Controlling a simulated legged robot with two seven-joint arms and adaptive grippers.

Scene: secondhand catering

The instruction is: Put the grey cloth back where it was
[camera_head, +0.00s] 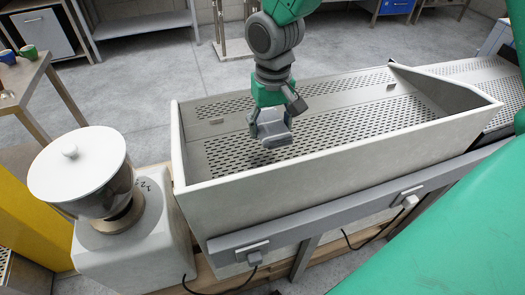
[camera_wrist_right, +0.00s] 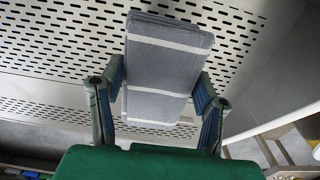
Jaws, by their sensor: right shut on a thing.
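My right gripper (camera_head: 269,128) hangs over the left part of the pale perforated trough (camera_head: 320,185) in the head view. It is shut on a folded grey cloth (camera_wrist_right: 165,72). In the wrist view the cloth has pale stripes and sits between the two fingers, its far end sticking out past them. In the head view the cloth (camera_head: 274,132) shows as a small grey block under the gripper. It looks above the trough floor, but I cannot tell exactly how high. My left gripper is not in view.
The trough's raised walls surround the gripper's place. A white lidded machine (camera_head: 80,170) stands left of it. A small table (camera_head: 22,80) with cups is at the far left. Plugs and cables hang along the front rail (camera_head: 330,215).

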